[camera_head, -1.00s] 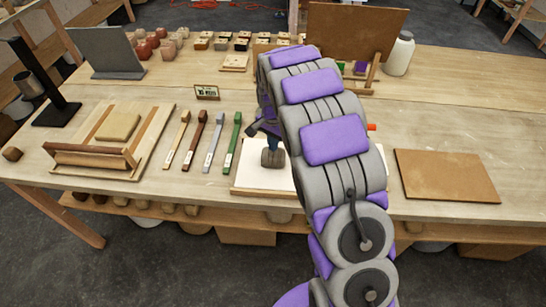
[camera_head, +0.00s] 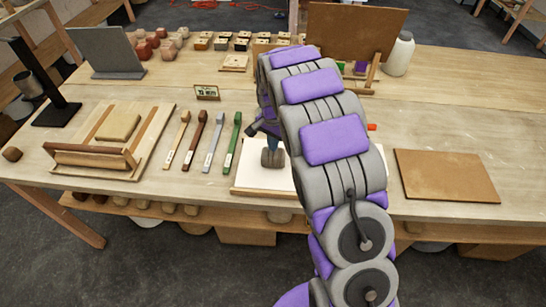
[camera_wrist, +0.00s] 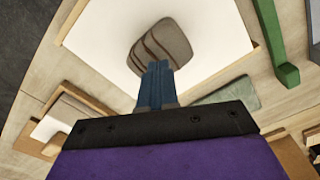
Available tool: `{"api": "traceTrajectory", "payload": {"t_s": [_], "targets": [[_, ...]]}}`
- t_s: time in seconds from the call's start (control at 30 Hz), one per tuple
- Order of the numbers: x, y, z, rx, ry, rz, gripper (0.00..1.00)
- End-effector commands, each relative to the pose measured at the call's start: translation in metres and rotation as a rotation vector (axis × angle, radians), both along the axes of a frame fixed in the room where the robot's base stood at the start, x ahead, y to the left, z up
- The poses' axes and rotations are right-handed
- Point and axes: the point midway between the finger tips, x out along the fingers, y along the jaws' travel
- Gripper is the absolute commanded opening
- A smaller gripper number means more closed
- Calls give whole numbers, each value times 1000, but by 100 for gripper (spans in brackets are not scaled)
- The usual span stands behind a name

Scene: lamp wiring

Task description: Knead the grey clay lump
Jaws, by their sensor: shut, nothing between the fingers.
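The grey clay lump (camera_wrist: 165,42) lies on a white work board (camera_wrist: 95,35) in the wrist view. It is brownish grey and rounded, with several dark grooves across its upper side. In the head view, the lump (camera_head: 272,158) shows on the white board (camera_head: 262,178), beside my arm. My gripper (camera_wrist: 157,65) has blue fingers closed together with nothing between them. The fingertips overlap the lump's near edge in the wrist view; I cannot tell whether they touch it. In the head view my arm hides the right part of the board.
Several coloured-handled tools (camera_head: 210,140) lie left of the board. A wooden frame with a slab (camera_head: 118,125) is further left. A brown board (camera_head: 446,176) lies at right. A small sign (camera_head: 207,92), grey panel (camera_head: 107,52) and white jar (camera_head: 399,54) stand further back.

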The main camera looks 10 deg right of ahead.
Motion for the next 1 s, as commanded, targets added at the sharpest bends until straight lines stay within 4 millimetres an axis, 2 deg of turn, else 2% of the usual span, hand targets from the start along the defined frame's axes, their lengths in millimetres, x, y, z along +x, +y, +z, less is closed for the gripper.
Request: {"api": "traceTrajectory", "payload": {"t_s": [1.0], "targets": [[0, 0, -15, 1, -1, 0, 0]]}}
